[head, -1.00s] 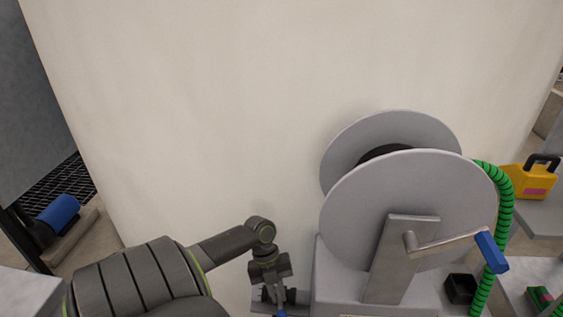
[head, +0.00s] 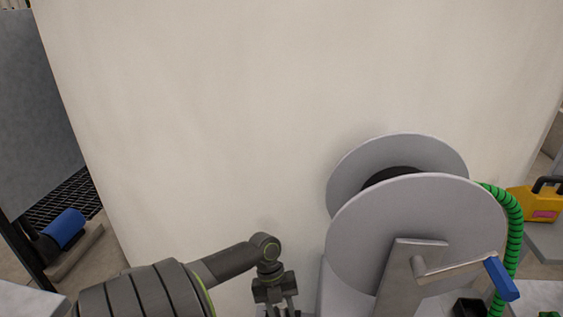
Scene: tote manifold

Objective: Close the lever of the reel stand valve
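The reel stand shows at the lower right of the head view, with a large grey reel (head: 405,225), an upright bracket (head: 400,285) and a crank with a blue handle (head: 500,278). Its base is mostly cut off by the bottom edge. My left gripper (head: 278,307) points down at the bottom edge, just left of the reel stand. Its fingertips are cut off, so I cannot tell whether it is open or shut, or whether it touches anything. The valve and its lever cannot be made out. My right gripper is out of view.
A large pale wall (head: 220,120) fills the back. A green ribbed hose (head: 515,235) runs down on the reel's right. A yellow case (head: 533,204) stands at the far right. A blue cylinder (head: 65,228) is at the left.

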